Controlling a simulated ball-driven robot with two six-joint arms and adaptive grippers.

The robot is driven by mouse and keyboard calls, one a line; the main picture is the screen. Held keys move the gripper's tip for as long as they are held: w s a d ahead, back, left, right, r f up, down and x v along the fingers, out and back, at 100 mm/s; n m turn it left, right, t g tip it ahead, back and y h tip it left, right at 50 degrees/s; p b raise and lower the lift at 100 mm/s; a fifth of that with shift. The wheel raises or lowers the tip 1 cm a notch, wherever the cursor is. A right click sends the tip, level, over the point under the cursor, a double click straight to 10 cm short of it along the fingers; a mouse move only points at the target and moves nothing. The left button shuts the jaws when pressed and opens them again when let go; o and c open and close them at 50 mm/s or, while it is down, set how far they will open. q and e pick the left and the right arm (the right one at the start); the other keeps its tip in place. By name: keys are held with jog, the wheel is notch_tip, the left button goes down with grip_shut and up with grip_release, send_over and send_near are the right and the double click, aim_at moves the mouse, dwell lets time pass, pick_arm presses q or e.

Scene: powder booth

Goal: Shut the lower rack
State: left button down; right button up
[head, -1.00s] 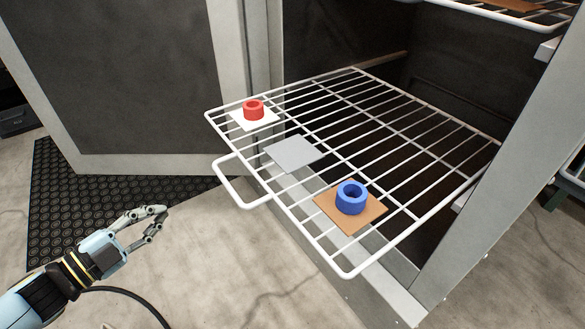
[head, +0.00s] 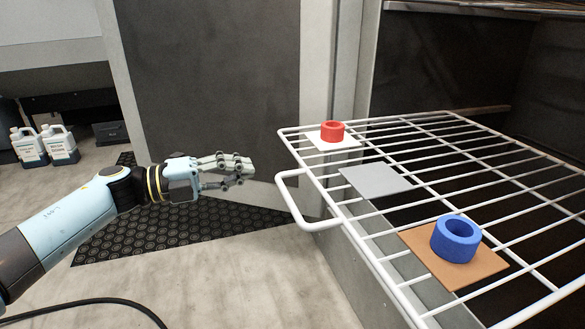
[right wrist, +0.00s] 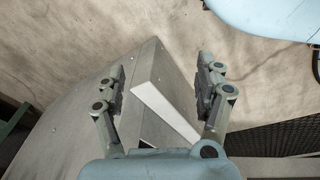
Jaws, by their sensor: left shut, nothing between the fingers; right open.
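The lower rack (head: 398,288) is a white wire shelf pulled out of the booth in the head view, with a loop handle (head: 291,203) at its front left. A red ring (head: 333,131) sits on a white square and a blue ring (head: 456,239) on a brown square, both on the rack. A grey square (head: 376,179) between them is bare. My left gripper (head: 250,170) is shut and empty, a little left of the handle and apart from it. My right gripper (right wrist: 161,82) is open in the right wrist view, with a grey metal edge showing between and beyond its fingers.
The open booth door (head: 215,85) stands behind my left gripper. A black rubber mat (head: 165,232) lies on the concrete floor. White jugs (head: 45,146) stand at the far left. Free room lies over the floor left of the rack.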

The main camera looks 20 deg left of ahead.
pick_arm(q)
jog(key=b+x, duration=0.2)
jog(key=x, duration=0.7)
pick_arm(e)
jog(key=shift+w+a+r+t, duration=0.3)
jog(key=shift+w+r, duration=0.2)
jog(key=shift+r, duration=0.25)
jog(key=shift+w+a+r+t, duration=0.25)
jog(key=shift+w+r, duration=0.25)
jog(key=shift+r, duration=0.25)
pick_arm(q)
jog(key=shift+w+d, duration=0.1)
jog(key=shift+d, duration=0.05)
